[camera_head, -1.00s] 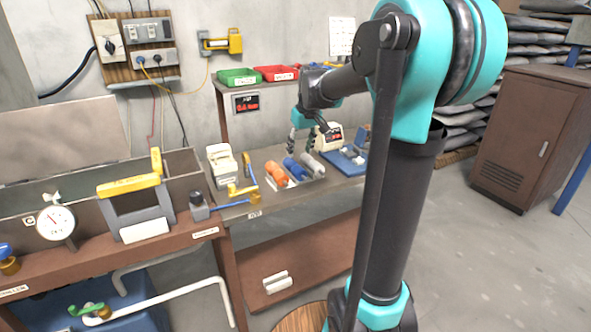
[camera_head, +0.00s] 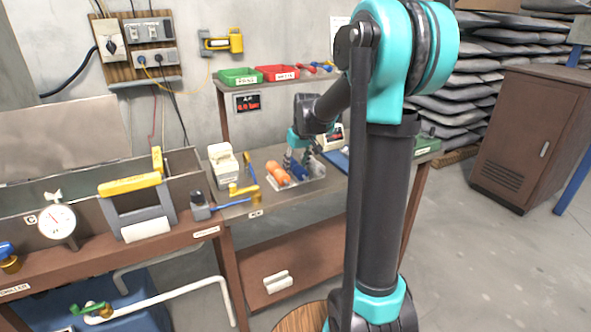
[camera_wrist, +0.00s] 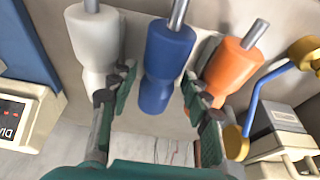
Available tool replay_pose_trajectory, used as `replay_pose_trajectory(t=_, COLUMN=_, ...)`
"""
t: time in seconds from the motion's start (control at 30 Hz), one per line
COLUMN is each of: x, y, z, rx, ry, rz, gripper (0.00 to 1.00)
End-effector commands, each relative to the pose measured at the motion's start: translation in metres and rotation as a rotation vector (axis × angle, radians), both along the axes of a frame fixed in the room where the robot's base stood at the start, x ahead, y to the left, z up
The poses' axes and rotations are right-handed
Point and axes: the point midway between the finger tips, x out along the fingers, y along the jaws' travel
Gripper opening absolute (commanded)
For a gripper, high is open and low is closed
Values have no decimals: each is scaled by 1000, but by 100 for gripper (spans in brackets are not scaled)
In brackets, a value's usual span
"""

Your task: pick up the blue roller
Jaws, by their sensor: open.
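The blue roller (camera_wrist: 166,65) lies in the middle of the wrist view, between a white roller (camera_wrist: 97,42) on the left and an orange roller (camera_wrist: 230,70) on the right. My gripper (camera_wrist: 158,90) is open, with one finger on each side of the blue roller. I cannot tell whether the fingers touch it. In the head view my gripper (camera_head: 298,163) is low over the tray on the bench. The blue roller (camera_head: 297,171) shows partly behind the fingers, beside the orange roller (camera_head: 278,173). The white roller is hidden there by my gripper.
The rollers lie in a grey tray (camera_head: 314,184) on the bench. A white device (camera_head: 224,167) and a yellow-and-blue tool (camera_head: 245,190) are to its left. Green (camera_head: 240,77) and red (camera_head: 277,73) bins stand on the shelf above.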

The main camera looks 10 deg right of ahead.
Motion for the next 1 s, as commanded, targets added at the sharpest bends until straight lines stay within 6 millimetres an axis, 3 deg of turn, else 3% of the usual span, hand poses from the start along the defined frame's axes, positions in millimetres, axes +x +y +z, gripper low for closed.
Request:
replay_pose_trajectory(t=0.07, x=0, y=0, z=0, rx=0, ry=0, rz=0, gripper=41)
replay_pose_trajectory(t=0.4, x=0, y=0, z=0, rx=0, ry=0, rz=0, gripper=0)
replay_pose_trajectory(t=0.77, x=0, y=0, z=5, rx=0, ry=0, rz=0, gripper=0)
replay_pose_trajectory(t=1.0, x=0, y=0, z=35, rx=0, ry=0, rz=0, gripper=0)
